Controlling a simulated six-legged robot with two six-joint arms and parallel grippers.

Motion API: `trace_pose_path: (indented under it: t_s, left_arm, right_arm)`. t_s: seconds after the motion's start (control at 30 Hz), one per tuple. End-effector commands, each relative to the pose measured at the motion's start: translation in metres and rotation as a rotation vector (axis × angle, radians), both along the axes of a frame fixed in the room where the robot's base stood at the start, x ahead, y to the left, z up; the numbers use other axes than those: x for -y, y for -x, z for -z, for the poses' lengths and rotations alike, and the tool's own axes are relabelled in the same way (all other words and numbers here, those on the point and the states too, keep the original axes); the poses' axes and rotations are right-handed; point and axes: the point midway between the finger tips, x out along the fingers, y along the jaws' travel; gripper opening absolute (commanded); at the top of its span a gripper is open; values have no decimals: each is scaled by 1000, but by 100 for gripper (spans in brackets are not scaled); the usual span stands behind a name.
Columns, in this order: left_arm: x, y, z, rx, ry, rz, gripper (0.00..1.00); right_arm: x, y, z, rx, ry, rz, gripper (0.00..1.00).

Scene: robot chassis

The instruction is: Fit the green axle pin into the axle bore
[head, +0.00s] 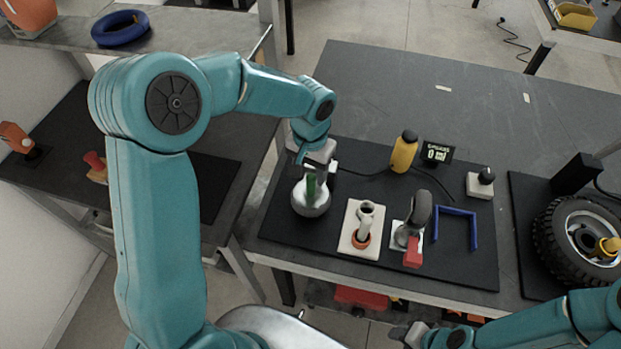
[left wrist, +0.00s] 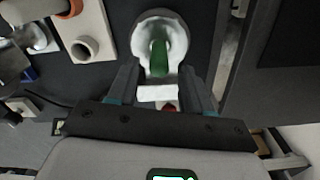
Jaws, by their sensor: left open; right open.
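The green axle pin (head: 311,186) stands in a round grey cup with a white inside (head: 311,207) at the left of the dark work mat. In the left wrist view the pin (left wrist: 159,58) shows in the cup (left wrist: 176,30). My left gripper (head: 318,172) is open just behind the pin; in the left wrist view its fingers (left wrist: 160,84) are apart and the pin lies beyond them. A cream block (head: 349,232) right of the cup bears a hollow round collar (head: 366,207), which may be the axle bore. My right gripper (head: 408,334) is at the bottom edge, open, partly cut off.
A wheel-like caster with a red tab (head: 412,257), a blue bracket (head: 456,211), a yellow bottle (head: 404,151), a small display (head: 437,152) and a knobbed block (head: 480,184) stand on the mat. A large tyre (head: 570,243) is at right. The table's back is mostly clear.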

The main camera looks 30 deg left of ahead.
Motion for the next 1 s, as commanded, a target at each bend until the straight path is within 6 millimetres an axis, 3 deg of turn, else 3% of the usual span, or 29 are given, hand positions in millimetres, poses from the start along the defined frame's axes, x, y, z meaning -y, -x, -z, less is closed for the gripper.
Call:
trace_pose_path:
  t_s: [0.2, 0.4, 1.0]
  left_arm:
    - [0, -1, -50, 5, 1, 0, 50]
    - [0, 0, -75, 2, 1, 0, 50]
    - [0, 0, -79, -1, 1, 0, 50]
  right_arm:
    - [0, 0, 3, 0, 0, 0, 43]
    - [0, 0, 4, 0, 0, 0, 43]
    - [0, 0, 4, 0, 0, 0, 43]
